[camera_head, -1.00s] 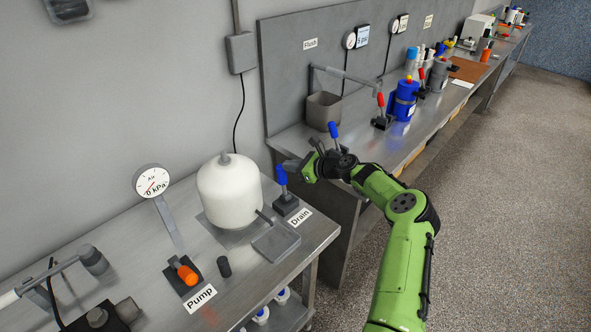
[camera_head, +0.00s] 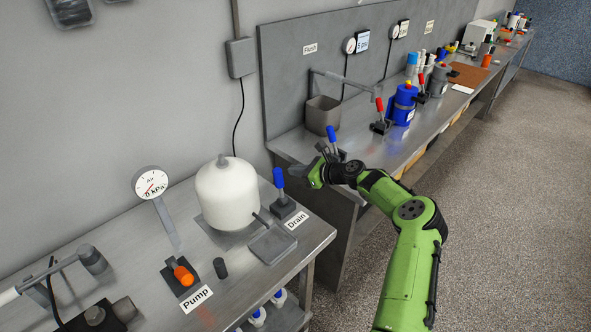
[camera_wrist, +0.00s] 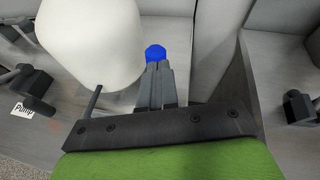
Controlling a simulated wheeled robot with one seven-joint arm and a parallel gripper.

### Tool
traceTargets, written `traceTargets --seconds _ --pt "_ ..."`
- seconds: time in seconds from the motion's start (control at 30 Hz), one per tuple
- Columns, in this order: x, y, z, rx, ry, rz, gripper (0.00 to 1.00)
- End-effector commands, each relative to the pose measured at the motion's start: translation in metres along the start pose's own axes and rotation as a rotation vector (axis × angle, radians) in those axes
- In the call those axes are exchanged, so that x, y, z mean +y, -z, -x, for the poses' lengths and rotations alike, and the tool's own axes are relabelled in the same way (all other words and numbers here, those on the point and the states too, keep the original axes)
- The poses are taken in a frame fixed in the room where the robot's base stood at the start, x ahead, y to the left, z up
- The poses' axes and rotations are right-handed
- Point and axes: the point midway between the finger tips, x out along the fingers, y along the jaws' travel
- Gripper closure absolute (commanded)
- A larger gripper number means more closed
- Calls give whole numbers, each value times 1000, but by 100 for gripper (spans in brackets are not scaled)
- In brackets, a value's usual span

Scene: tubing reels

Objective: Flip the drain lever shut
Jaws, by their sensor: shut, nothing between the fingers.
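The drain lever (camera_head: 279,180) has a blue handle on a dark base beside the "Drain" label, at the right end of the near bench. Its handle stands nearly upright, leaning slightly left in the head view. My gripper (camera_head: 293,169) is just right of the handle, its fingers pointing left toward it. In the wrist view my shut fingers (camera_wrist: 160,72) hold nothing, and the blue handle top (camera_wrist: 155,52) shows just past their tips. The fingers hide the lower lever there. I cannot tell whether they touch it.
A white tank (camera_head: 228,195) stands close left of the lever. A grey plate (camera_head: 271,243) lies in front of it. The orange pump handle (camera_head: 183,273) is further left. Another blue-handled lever (camera_head: 331,134) stands behind my wrist, near a grey bin (camera_head: 322,114) on the far bench.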

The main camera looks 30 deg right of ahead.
Motion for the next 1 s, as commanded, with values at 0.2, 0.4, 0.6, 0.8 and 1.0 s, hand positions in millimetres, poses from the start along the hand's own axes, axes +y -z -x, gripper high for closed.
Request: traceTargets --seconds 0.2,0.4,0.6,0.8,1.0 --pt "-8 -25 41 2 4 2 100" --pt "-13 -45 72 4 3 -1 100" --pt "-14 -53 83 5 1 -2 100" --pt "-14 -53 83 5 1 -3 100" --pt "-14 -53 83 5 1 -3 100"
